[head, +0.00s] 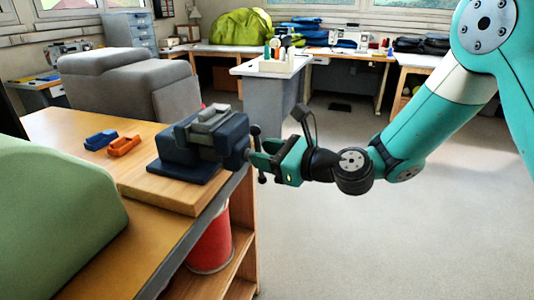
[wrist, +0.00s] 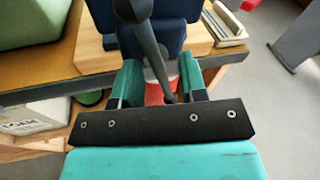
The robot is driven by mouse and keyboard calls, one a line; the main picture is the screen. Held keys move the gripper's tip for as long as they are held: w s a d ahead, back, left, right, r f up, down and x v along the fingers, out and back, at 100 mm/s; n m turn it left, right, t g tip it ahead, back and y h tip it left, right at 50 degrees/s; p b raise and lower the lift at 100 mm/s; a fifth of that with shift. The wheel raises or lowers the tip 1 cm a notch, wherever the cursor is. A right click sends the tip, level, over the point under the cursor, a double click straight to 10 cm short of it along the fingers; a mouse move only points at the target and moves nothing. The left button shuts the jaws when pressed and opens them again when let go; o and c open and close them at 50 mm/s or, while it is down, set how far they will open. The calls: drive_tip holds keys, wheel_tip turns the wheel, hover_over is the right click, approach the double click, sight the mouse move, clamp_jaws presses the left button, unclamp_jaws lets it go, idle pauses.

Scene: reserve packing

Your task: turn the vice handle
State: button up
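A dark blue vice (head: 196,148) with grey jaws is mounted on a wooden board at the workbench's right edge. Its black handle (head: 256,133), a bar with knobbed ends, hangs nearly upright at the right end of the vice. My gripper (head: 262,161) reaches in from the right, at the handle. In the wrist view the handle (wrist: 149,42) runs, slightly tilted, between the two green fingers of my gripper (wrist: 160,78). The fingers stand apart, with a gap on each side of the bar. The vice body (wrist: 180,33) is partly hidden behind the handle.
The wooden board (head: 160,192) lies on the workbench (head: 45,122). Blue (head: 100,139) and orange (head: 124,146) clamps lie left of the vice. A green rounded object (head: 55,215) fills the near left. A red bucket (head: 211,245) stands below. The floor to the right is clear.

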drive_tip(key=b+v, duration=0.7)
drive_tip(key=v, duration=1)
drive_tip(key=shift+d, duration=0.15)
drive_tip(key=shift+s, duration=0.1)
idle(0.9)
